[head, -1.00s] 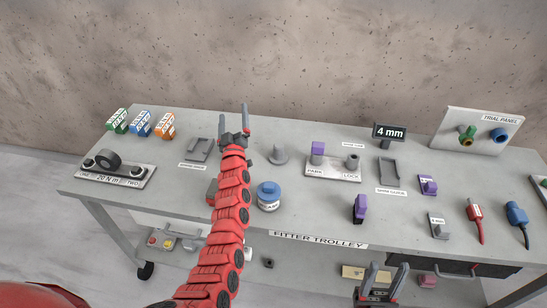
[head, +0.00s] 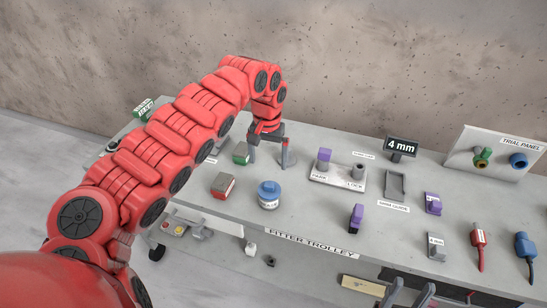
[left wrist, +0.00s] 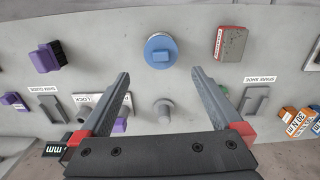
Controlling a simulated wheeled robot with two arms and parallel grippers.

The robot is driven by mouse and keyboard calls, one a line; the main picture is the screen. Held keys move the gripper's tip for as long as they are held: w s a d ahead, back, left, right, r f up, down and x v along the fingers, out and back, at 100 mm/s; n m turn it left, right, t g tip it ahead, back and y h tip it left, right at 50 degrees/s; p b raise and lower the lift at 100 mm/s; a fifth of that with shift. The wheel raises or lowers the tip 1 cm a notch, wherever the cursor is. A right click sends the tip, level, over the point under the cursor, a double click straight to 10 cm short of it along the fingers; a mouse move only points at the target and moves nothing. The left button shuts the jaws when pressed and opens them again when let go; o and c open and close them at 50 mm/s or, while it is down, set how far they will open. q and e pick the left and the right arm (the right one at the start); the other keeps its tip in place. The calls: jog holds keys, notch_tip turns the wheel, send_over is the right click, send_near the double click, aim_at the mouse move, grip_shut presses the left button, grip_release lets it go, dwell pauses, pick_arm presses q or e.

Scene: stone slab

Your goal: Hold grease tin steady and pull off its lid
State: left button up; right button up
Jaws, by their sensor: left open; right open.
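The grease tin (head: 269,200) stands upright on the trolley top, with its blue lid (head: 269,187) on and a white label on its front. My left gripper (head: 268,160) points down behind the tin, open and apart from it. In the left wrist view the blue lid (left wrist: 161,50) with its raised block lies just beyond and between the open fingertips (left wrist: 160,76). My right gripper (head: 408,294) is open and empty at the bottom edge, in front of the trolley, partly cut off.
A red-and-grey block (head: 223,186) stands left of the tin, and a green block (head: 241,153) farther back. A grey cone-like part (left wrist: 164,108) sits between my left fingers in the wrist view. The PARK/LOCK plate (head: 338,180) and a purple block (head: 356,217) are to the right.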

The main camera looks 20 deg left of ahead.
aim_at(268, 191)
pick_arm(q)
notch_tip(268, 191, down, 16)
jog(key=shift+w+r+p, duration=0.1)
jog(key=shift+p, duration=1.1)
jog(key=shift+f, duration=0.75)
jog(key=shift+c, duration=0.2)
grip_shut()
dwell(0.4)
